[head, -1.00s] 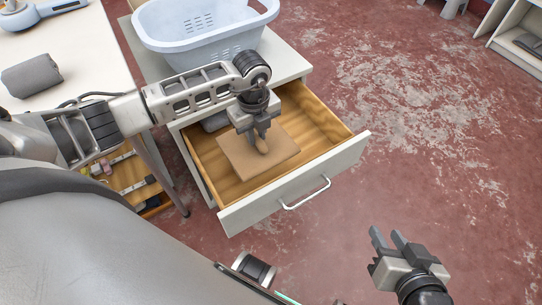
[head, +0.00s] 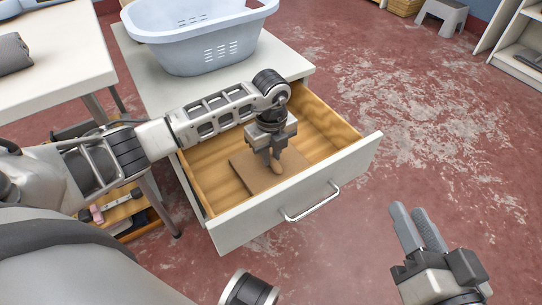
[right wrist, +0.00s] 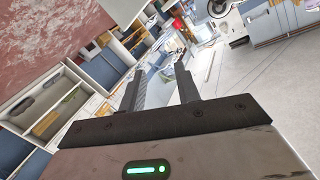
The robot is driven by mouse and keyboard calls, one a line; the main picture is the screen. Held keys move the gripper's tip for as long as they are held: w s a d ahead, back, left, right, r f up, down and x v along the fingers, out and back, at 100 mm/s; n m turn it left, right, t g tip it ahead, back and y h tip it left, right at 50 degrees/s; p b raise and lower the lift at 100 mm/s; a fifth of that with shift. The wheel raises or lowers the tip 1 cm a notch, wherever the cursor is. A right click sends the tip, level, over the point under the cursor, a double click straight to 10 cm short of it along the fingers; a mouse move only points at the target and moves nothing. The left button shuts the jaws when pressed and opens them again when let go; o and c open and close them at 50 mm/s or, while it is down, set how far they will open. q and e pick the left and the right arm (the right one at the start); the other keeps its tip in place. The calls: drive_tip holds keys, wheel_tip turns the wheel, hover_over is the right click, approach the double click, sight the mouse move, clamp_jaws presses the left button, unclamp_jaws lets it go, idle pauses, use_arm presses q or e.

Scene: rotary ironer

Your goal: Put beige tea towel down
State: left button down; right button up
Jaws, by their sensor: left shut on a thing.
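The beige tea towel (head: 254,178) lies flat and folded on the floor of the open wooden drawer (head: 207,176). My left gripper (head: 275,163) points down into the drawer and is shut on a pinched-up bit of the towel near its right side. My left arm hides the back left part of the drawer. My right gripper (head: 413,222) is held over the red floor to the right of the drawer; its two fingers stand apart with nothing between them in the right wrist view (right wrist: 160,82).
A pale blue laundry basket (head: 195,38) stands on the white cabinet top (head: 145,70) above the drawer. A white table (head: 60,65) with a grey rolled cloth (head: 12,54) is at the left. A grey step stool (head: 442,14) is far back. The floor (head: 400,100) at right is clear.

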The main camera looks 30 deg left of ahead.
sight(271, 157)
use_arm(q)
drive_tip(key=shift+f, duration=0.1)
drive_tip(key=c, duration=1.3)
unclamp_jaws()
drive_tip(key=shift+c, duration=0.2)
